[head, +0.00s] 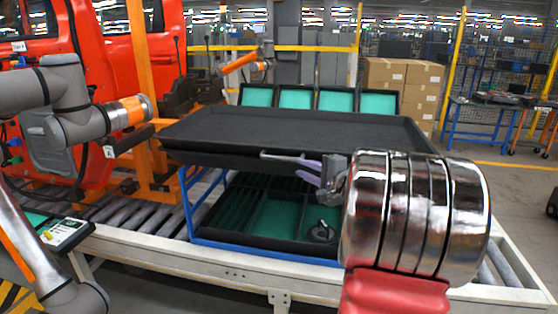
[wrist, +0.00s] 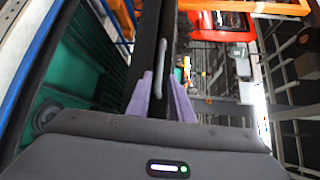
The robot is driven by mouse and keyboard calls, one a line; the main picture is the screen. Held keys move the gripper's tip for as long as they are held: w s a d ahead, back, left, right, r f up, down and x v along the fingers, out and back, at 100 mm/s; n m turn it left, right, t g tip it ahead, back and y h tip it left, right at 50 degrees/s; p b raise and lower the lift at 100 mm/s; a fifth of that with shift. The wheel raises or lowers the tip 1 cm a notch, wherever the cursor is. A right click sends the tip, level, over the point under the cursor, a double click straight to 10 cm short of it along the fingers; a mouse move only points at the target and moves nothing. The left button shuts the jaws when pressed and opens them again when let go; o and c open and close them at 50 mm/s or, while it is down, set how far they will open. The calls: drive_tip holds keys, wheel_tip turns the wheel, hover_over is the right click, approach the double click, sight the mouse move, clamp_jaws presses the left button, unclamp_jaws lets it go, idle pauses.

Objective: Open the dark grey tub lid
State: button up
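The wide dark grey lid (head: 300,130) lies roughly level above a blue frame, with a raised rim and a dark front wall. A light grey bar handle (head: 283,157) runs along that front wall. My gripper (head: 300,168) is at the right end of the handle, with its purple fingers pointing left. In the wrist view my purple fingers (wrist: 160,82) stand apart, with a dark strip of the lid's edge showing beyond and between them. I cannot tell whether they touch the handle. My wrist hides the lid's right front corner.
A dark tray with green floors (head: 270,218) sits below the lid in the blue frame (head: 187,205). Small green-lined bins (head: 297,98) stand behind. Another robot arm (head: 70,105) is at left by an orange-red vehicle body (head: 105,60). Cardboard boxes (head: 400,90) stand behind right.

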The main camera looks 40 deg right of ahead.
sight(279, 159)
drive_tip(key=w, duration=0.4)
drive_tip(key=w+d+f, duration=0.1)
drive_tip(key=w, duration=0.4)
drive_tip(key=w+f, duration=0.1)
drive_tip(key=w, duration=0.3)
drive_tip(key=shift+w+d, duration=0.15)
drive_tip(key=shift+d, duration=0.15)
drive_tip(key=shift+r, duration=0.1)
drive_tip(key=shift+c, duration=0.6)
clamp_jaws()
drive_tip(key=shift+a, duration=0.25)
